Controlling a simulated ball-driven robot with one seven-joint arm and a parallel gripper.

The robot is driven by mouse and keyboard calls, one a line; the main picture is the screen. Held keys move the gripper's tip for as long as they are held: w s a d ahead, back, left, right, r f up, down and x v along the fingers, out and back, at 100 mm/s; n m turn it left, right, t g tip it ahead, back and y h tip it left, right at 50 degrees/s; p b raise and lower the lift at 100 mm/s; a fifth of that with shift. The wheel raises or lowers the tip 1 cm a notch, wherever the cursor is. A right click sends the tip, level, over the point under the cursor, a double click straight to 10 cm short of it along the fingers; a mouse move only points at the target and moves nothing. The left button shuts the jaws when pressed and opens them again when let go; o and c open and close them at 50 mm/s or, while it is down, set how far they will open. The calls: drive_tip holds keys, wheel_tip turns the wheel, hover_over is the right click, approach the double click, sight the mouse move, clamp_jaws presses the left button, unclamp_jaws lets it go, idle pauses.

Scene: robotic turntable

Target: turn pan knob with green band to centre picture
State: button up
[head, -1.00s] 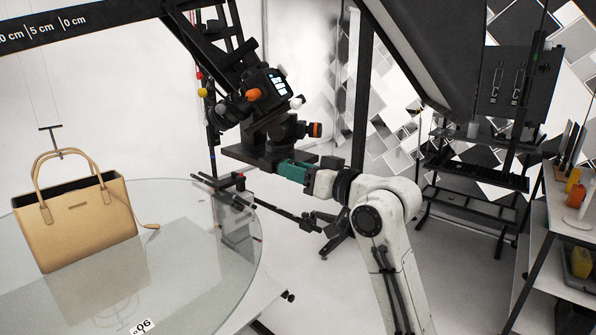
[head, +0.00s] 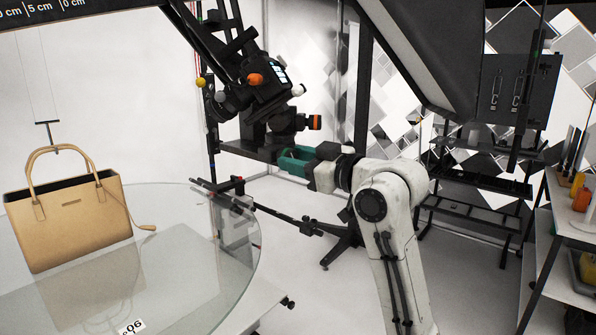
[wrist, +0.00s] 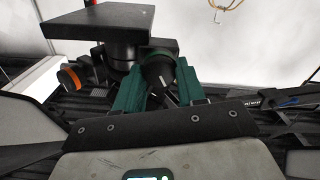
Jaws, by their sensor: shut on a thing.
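A dark round knob (wrist: 158,70) with a pale pointer mark sits between the two green fingers of my gripper (wrist: 158,78) in the wrist view. My gripper is shut on it. In the head view my gripper (head: 292,160) reaches left to the tripod head (head: 270,130), and the held knob is hidden there. A black camera (head: 258,85) is mounted on top. A tan handbag (head: 70,220), the likely picture subject, stands on the glass turntable (head: 215,275) at left.
An orange-banded knob (head: 315,123) sticks out just above my gripper; it is at left in the wrist view (wrist: 68,77). A dark panel (head: 420,50) hangs above my arm. A shelf (head: 560,240) with bottles stands at right.

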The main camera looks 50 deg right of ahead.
drive_tip(key=shift+f+n+b, duration=0.1)
drive_tip(key=shift+n+b, duration=0.35)
drive_tip(key=shift+n, duration=0.15)
drive_tip(key=o, duration=1.1)
drive_tip(key=shift+c, duration=0.2)
drive_tip(key=shift+s, duration=0.1)
drive_tip(key=s+b, duration=0.2)
drive_tip(key=s, duration=0.8)
drive_tip(key=shift+s+d, duration=0.2)
drive_tip(key=shift+s, duration=0.15)
